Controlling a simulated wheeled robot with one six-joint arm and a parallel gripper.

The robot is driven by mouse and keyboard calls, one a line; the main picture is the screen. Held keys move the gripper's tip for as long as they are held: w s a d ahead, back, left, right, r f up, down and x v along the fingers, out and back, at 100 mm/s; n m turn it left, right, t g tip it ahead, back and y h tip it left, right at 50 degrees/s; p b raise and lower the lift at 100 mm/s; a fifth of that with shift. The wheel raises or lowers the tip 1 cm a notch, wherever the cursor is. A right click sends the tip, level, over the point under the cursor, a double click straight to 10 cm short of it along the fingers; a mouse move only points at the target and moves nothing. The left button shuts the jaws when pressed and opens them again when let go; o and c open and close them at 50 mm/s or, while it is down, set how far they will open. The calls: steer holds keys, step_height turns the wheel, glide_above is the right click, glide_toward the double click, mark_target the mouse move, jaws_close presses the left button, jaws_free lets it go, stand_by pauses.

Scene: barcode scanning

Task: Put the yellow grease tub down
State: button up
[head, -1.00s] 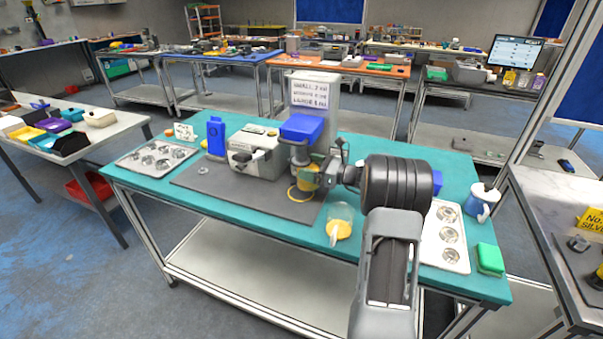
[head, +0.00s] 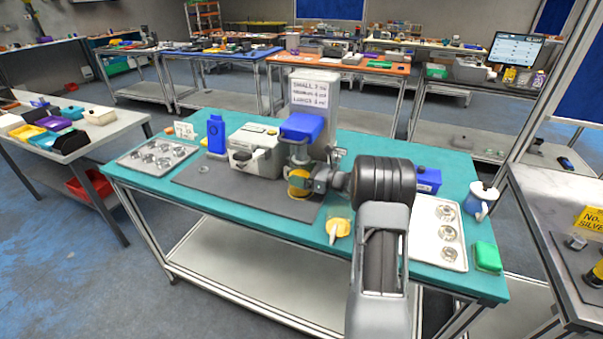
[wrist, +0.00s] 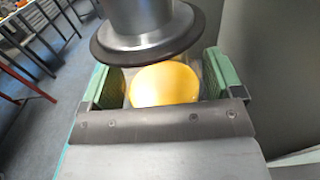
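The yellow grease tub (head: 299,187) is under the blue-topped dispenser, low over the grey mat (head: 250,193). In the wrist view the round yellow tub (wrist: 165,85) sits between the green finger pads, partly under a grey round nozzle (wrist: 148,30). My gripper (wrist: 163,82) has one finger on each side of the tub and appears shut on it. I cannot tell whether the tub's base touches the mat. In the head view my gripper (head: 309,182) reaches the tub from the right.
The dispenser (head: 302,127) stands close above the tub, with a grey machine (head: 254,149) to its left. A yellow item with a white handle (head: 338,228) lies on the teal bench near the front edge. A white tray (head: 437,232) and green box (head: 487,256) are at right.

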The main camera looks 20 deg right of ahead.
steer(key=shift+o, duration=1.1)
steer(key=b+v, duration=0.1)
steer(key=v, duration=1.1)
steer(key=shift+b, duration=0.4)
